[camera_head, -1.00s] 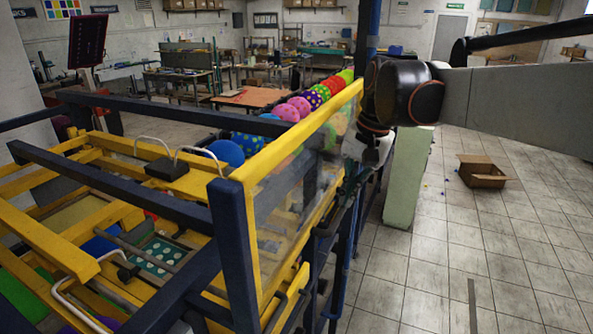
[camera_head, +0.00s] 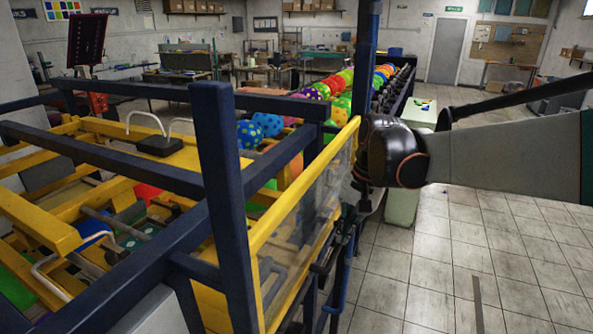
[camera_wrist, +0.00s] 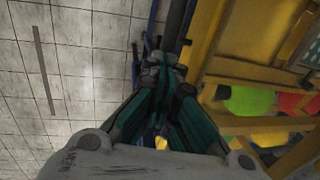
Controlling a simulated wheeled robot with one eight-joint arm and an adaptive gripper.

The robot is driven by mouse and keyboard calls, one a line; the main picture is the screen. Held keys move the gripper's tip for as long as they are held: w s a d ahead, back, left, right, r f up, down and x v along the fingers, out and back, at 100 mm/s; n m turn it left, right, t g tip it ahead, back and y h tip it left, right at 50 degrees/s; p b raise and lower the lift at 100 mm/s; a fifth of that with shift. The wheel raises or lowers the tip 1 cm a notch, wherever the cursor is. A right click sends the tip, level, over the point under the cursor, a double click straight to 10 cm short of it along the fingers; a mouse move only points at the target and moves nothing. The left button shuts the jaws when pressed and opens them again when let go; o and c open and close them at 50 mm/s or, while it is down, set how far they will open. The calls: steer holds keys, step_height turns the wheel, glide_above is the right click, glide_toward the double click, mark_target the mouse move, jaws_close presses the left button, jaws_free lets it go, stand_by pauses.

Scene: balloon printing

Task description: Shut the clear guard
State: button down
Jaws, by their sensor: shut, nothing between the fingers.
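The clear guard (camera_head: 306,208) is a see-through panel with a yellow top rail (camera_head: 305,180), on the right side of the yellow and navy machine (camera_head: 227,180). Its rail meets the near navy post well below the post's top. My gripper (camera_head: 343,235) hangs under my wrist at the guard's outer right side, near its far end. In the wrist view my gripper's dark green fingers (camera_wrist: 165,72) are together and empty, with the machine's yellow frame just to their right. I cannot tell whether they touch the guard.
Patterned balloons (camera_head: 335,95) line a rack behind the machine. A pale green cabinet (camera_head: 403,208) stands beyond my wrist. The tiled floor (camera_head: 470,240) on the right is clear. Navy bars cross above the machine.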

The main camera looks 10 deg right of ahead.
step_height(320, 180, down, 12)
steer(key=b, duration=0.5)
steer(key=shift+s, duration=0.15)
steer(key=shift+r, duration=0.15)
